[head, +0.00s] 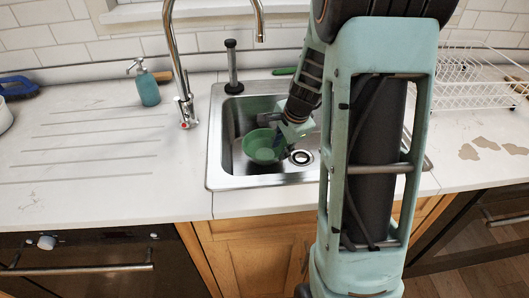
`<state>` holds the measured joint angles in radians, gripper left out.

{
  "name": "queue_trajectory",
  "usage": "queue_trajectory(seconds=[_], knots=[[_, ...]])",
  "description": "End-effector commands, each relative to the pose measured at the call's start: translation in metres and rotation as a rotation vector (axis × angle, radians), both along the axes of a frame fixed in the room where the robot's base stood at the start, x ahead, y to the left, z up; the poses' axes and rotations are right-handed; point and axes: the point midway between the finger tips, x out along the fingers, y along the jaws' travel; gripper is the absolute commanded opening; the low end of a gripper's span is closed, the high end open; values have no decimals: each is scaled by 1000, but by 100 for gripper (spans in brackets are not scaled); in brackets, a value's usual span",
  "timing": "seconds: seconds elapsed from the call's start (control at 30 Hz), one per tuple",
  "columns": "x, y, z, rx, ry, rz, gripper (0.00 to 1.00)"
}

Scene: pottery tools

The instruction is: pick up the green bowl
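The green bowl (259,149) is in the metal sink (215,170), left of the drain. It looks tilted, with its open side facing up toward the camera. My gripper (280,138) reaches down into the sink from the upper right, and its end is at the bowl's right rim. The fingertips are small and dark against the bowl, so I cannot tell whether they are open or shut, or whether they touch the rim. My pale green arm covers the right part of the sink.
A chrome faucet (181,85) rises at the sink's left edge. A dark plunger-like tool (232,68) stands at the back left corner. A teal soap bottle (147,86) is on the left counter. A white wire rack (460,80) stands at the right. The left counter's middle is clear.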

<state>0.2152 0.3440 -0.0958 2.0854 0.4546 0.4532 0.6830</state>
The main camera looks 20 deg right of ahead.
Motion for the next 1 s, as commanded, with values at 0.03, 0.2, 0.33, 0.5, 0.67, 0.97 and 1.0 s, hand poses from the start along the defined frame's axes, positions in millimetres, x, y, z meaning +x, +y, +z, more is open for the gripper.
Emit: queue_trajectory(seconds=[0.03, 0.2, 0.33, 0.5, 0.67, 0.97, 1.0], knots=[[-1, 1, -7, 2, 3, 0, 25], [0, 8, -34, 2, 4, -1, 25], [6, 9, -46, 0, 3, 0, 25], [8, 9, -50, 0, 2, 0, 25], [8, 9, -49, 0, 1, 0, 23], [8, 9, -49, 0, 1, 0, 0], [8, 9, -49, 0, 1, 0, 0]])
